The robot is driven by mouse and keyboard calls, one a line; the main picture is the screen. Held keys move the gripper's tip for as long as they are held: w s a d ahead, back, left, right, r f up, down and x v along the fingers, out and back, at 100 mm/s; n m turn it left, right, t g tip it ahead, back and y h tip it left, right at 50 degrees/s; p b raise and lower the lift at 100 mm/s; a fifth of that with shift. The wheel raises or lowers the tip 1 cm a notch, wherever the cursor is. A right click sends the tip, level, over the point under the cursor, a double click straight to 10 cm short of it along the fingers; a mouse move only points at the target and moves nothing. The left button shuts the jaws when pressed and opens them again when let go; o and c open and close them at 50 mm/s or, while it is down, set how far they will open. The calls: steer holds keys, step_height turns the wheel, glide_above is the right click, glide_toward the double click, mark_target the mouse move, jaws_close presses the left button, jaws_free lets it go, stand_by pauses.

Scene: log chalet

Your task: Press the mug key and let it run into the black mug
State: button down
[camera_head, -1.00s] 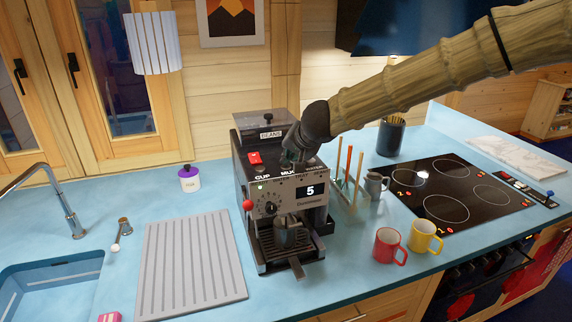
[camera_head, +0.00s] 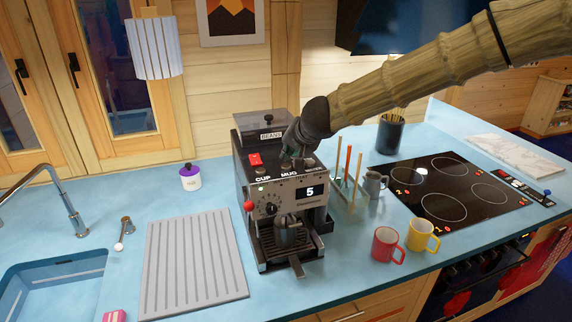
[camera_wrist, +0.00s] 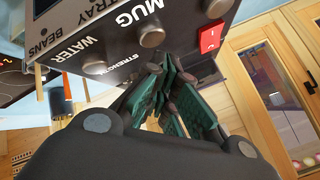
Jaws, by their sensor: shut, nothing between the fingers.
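The coffee machine (camera_head: 284,196) stands on the blue counter, its display reading 5. My gripper (camera_head: 294,161) is shut and empty over its top panel, near the keys above the CUP and MUG labels. In the wrist view the green-padded fingers (camera_wrist: 182,98) are together beside the panel. The round grey key by the MUG label (camera_wrist: 152,36) is visible there and clear of the fingers. I cannot tell whether the fingertips touch the panel. A dark mug (camera_head: 289,238) stands under the spout on the drip tray; its inside is not clear to see.
A red rocker switch (camera_wrist: 210,38) is near the fingers. A red mug (camera_head: 386,245) and a yellow mug (camera_head: 422,236) stand right of the machine. A rack of coloured sticks (camera_head: 348,176) and a grey jug (camera_head: 374,184) are close on its right. A ribbed mat (camera_head: 195,265) lies left.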

mark_target(289, 165)
steer(key=shift+r, duration=0.1)
step_height(289, 165, up, 3)
steer(key=p, duration=0.3)
steer(key=shift+f, duration=0.2)
steer(key=shift+r+p, duration=0.75)
steer(key=shift+r, duration=0.4)
steer(key=shift+f, duration=0.15)
